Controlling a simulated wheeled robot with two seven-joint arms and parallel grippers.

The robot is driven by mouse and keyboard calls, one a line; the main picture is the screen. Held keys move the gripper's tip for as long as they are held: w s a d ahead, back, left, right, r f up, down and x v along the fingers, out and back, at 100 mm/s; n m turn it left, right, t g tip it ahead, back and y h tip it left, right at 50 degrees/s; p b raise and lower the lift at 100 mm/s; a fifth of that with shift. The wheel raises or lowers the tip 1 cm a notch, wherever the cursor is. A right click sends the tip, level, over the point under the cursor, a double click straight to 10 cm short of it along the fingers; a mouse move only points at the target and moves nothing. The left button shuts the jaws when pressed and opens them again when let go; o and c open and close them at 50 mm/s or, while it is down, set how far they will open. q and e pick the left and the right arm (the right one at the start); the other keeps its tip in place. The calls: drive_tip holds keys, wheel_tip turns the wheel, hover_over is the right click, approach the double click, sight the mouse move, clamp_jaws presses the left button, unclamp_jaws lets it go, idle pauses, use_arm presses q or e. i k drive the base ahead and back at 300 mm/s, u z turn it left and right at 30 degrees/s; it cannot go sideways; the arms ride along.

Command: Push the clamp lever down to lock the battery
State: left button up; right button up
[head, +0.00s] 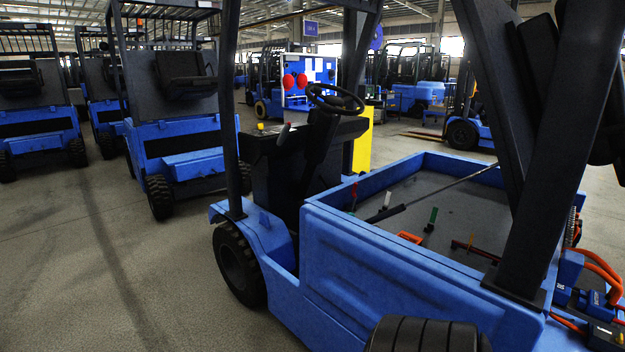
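A blue forklift (390,262) stands close in the head view with its battery compartment (395,195) open. Inside, a small upright green-handled lever (432,217) stands on the grey surface. A red-handled lever (354,195) stands upright near the compartment's left end. A red bar (475,250) lies low at the right, and an orange handle (410,238) sits by the near wall. I cannot tell which of these is the clamp lever. Neither of my grippers is in view.
A black rod (440,194) slants across the compartment. A dark post (545,160) rises at the right. Orange cables (598,268) hang at the right edge. More blue forklifts (190,140) stand behind. The floor at left (100,270) is clear.

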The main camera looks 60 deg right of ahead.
sight(355, 184)
drive_tip(key=i, duration=1.15)
drive_tip(key=z, duration=3.65)
